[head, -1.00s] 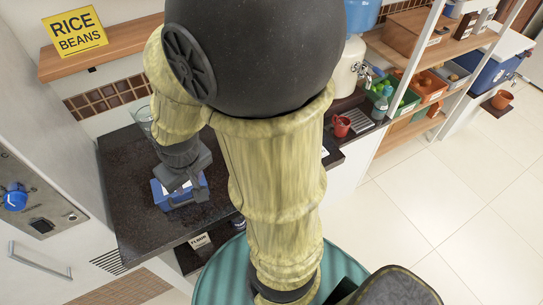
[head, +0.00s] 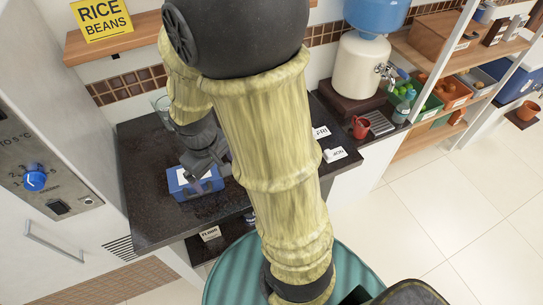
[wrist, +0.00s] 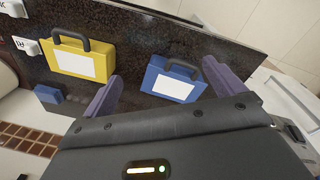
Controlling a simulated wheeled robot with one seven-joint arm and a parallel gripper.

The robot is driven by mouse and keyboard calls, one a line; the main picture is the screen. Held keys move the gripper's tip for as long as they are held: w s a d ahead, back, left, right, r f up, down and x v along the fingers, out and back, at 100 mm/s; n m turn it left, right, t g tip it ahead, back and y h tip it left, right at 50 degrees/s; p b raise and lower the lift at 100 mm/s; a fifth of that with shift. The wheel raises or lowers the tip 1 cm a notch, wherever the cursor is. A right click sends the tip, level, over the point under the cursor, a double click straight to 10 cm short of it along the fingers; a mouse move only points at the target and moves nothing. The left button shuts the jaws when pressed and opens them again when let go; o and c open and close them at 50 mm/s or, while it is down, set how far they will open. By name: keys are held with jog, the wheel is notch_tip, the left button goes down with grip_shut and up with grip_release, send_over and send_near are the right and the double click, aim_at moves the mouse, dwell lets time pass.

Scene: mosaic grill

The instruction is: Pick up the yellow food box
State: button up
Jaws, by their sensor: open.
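The yellow food box (wrist: 92,62), with a dark handle and a blank white label, lies on the dark counter in the upper left of the wrist view. In the head view my arm seems to hide it. A similar blue box (wrist: 160,85) lies to its right, between the directions of my two fingers; it also shows in the head view (head: 178,190). My gripper (wrist: 162,74) is open and empty, with its fingers apart. In the head view my gripper (head: 208,166) is over or just behind the blue box. The yellow box is outside the left finger.
The dark counter (head: 150,225) carries white day cards (head: 321,132) at its right part. A red mug (head: 360,128) and a water dispenser (head: 362,70) stand farther right. A yellow sign (head: 102,18) stands on the wooden shelf (head: 145,33). An oven panel (head: 50,165) is at left.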

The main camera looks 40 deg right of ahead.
jog(key=w+d+f+n+g+h+b, duration=0.1)
jog(key=w+f+n+h, duration=0.2)
jog(key=n+h, duration=0.1)
jog(key=w+d+f+n+g+h+b, duration=0.1)
jog(key=w+f+n+h, duration=0.2)
jog(key=w+n+h, duration=0.1)
jog(key=w+d+f+n+g+h+b, duration=0.1)
jog(key=w+d+f+n+h+b, duration=0.1)
jog(key=w+f+n+h, duration=0.1)
jog(key=shift+w+d+n+g+h, duration=0.1)
jog(key=shift+w+n+g+h, duration=0.3)
jog(key=shift+n+h, duration=0.15)
jog(key=shift+w+n, duration=0.15)
jog(key=shift+n, duration=0.1)
jog(key=shift+r, duration=0.1)
jog(key=shift+d, duration=0.1)
jog(key=p+x, duration=0.3)
jog(key=x, duration=0.8)
jog(key=shift+d, duration=0.25)
jog(key=shift+d+f, duration=0.2)
jog(key=shift+d, duration=0.1)
